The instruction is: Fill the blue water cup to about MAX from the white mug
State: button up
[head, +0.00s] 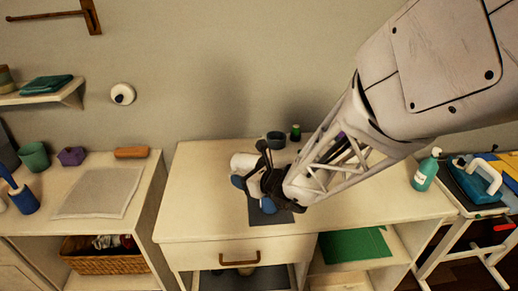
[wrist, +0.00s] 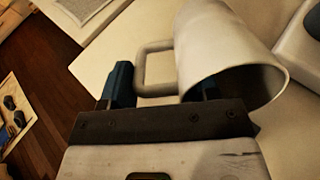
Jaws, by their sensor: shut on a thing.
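The white mug (head: 243,163) is at my gripper (head: 255,185) above the left half of the dresser top. In the wrist view the mug (wrist: 220,45) is tipped, its mouth facing down and to the right. Its square handle (wrist: 155,65) lies between my two blue fingers, and my gripper (wrist: 165,88) is shut on the mug; the exact contact is hard to see. Blue patches show beside my gripper in the head view; I cannot tell whether one is the blue water cup or only my fingers. No MAX mark or water is visible.
A dark mat (head: 287,216) lies under my gripper on the dresser (head: 370,205). A dark grey cup (head: 276,140) and small green bottle (head: 295,132) stand behind. A teal pump bottle (head: 425,171) stands right. The dresser's front left is clear.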

jog(key=shift+s+d+r+t+y+p, duration=0.25)
jog(key=shift+s+d+t+y+p, duration=0.1)
jog(key=shift+t+y+p, duration=0.25)
dwell(1.3)
dwell(0.4)
jog(key=g+h, duration=0.1)
jog(key=w+a+g+h, duration=0.1)
jog(key=g, duration=0.1)
jog(key=shift+w+a+f+h, duration=0.2)
jog(key=shift+f+h, duration=0.1)
jog(key=shift+h, duration=0.1)
jog(key=shift+r+h, duration=0.25)
jog(key=shift+h, duration=0.05)
dwell(0.8)
jog(key=shift+w+a+f+g+h+b, duration=0.15)
jog(key=shift+f+g+h, duration=0.1)
jog(key=shift+g+h, duration=0.35)
jog(key=shift+a+f+g+h+b, duration=0.15)
jog(key=shift+f+g+h, duration=0.2)
jog(key=shift+g, duration=0.35)
dwell(0.5)
jog(key=shift+h, duration=0.25)
